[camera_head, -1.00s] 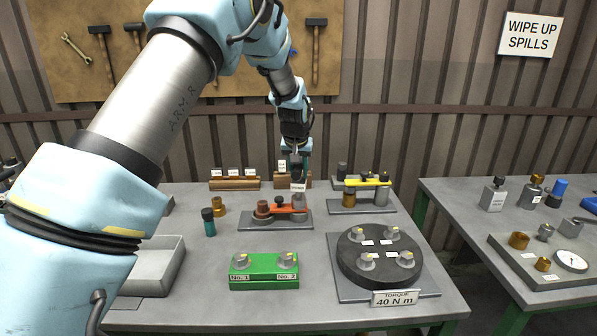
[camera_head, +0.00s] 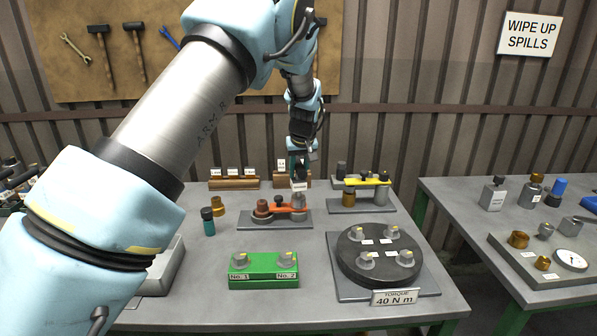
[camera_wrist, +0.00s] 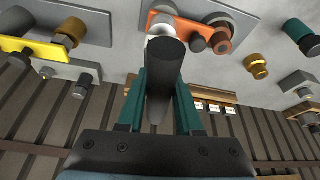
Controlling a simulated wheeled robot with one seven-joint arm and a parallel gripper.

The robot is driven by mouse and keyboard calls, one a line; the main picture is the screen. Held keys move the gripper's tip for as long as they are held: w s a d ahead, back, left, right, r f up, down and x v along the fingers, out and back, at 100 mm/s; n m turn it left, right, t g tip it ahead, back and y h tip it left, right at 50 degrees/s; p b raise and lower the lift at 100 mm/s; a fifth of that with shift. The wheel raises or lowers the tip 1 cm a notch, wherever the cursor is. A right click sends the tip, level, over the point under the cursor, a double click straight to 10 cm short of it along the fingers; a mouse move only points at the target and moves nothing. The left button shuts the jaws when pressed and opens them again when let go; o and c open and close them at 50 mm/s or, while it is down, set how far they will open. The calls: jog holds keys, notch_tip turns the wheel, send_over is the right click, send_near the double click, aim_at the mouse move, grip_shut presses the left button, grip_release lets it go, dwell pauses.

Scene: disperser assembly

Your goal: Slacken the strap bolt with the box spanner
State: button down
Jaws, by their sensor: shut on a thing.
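My gripper (camera_wrist: 160,95) is shut on the box spanner (camera_wrist: 165,62), a dark upright cylinder with a small white label, which also shows in the head view (camera_head: 300,174). The teal fingers grip it from both sides. The spanner stands over the right end of an orange strap (camera_head: 286,209), above a grey cylinder (camera_head: 298,204). The strap bolt there is hidden by the spanner, and I cannot tell how far the spanner sits on it. The strap also shows in the wrist view (camera_wrist: 202,34). A dark knob (camera_head: 279,202) stands mid-strap, and a brown cylinder (camera_head: 262,208) its left end.
A similar fixture with a yellow strap (camera_head: 367,182) stands behind right. A round dark plate (camera_head: 350,258) with several fittings is front right, a green block (camera_head: 263,274) front centre. Wooden racks (camera_head: 234,183) lie behind.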

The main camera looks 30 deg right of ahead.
jog(key=shift+r, duration=0.25)
jog(key=shift+r+p, duration=1.4)
jog(key=shift+r, duration=0.95)
